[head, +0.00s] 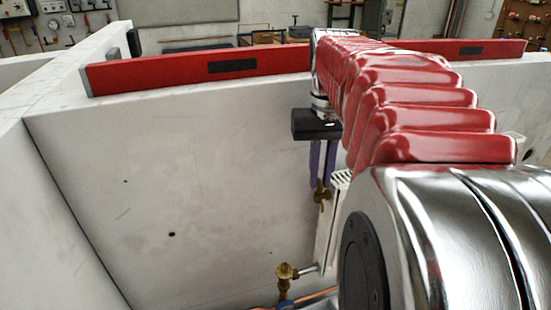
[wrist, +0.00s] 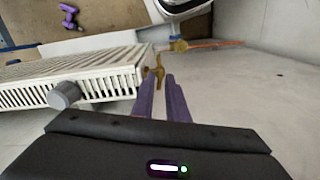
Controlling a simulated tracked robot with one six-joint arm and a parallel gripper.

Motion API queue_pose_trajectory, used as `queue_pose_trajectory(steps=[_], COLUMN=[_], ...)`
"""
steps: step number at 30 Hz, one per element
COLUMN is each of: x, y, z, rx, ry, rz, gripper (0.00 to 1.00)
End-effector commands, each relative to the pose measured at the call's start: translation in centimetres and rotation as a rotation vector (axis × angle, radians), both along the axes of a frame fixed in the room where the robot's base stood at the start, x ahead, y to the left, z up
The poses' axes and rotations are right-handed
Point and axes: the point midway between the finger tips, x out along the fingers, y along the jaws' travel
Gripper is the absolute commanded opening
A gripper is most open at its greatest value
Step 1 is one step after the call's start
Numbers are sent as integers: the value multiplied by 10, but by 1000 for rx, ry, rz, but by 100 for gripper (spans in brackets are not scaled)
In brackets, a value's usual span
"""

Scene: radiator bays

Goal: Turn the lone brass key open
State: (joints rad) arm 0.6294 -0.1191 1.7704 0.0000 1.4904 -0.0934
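The brass key (head: 321,193) sticks out at the near end of the white radiator (head: 341,184). In the wrist view the brass key (wrist: 157,70) is a small winged piece at the radiator's end (wrist: 90,73). My gripper (head: 321,184) points down at it with two purple fingers. In the wrist view the fingers (wrist: 161,78) stand apart with a gap between them. The key lies at the fingertips, partly in line with the gap. I cannot tell whether either finger touches it.
A brass valve (head: 285,271) with a copper pipe sits below the key; it also shows in the wrist view (wrist: 178,45). A grey knob (wrist: 64,94) is on the radiator's side. White bay walls (head: 150,190) stand close by. A red level-like bar (head: 200,70) lies on the wall top.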

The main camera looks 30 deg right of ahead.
Motion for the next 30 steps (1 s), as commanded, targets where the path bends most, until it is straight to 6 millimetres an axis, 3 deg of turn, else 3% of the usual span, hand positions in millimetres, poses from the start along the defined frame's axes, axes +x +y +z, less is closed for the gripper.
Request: queue_pose_trajectory(steps=[10, 16, 30], x=[0, 0, 0], y=[0, 0, 0], z=[-4, -4, -4], rx=[0, 0, 0], ry=[0, 0, 0], rz=[0, 0, -60], gripper=[13, 0, 0])
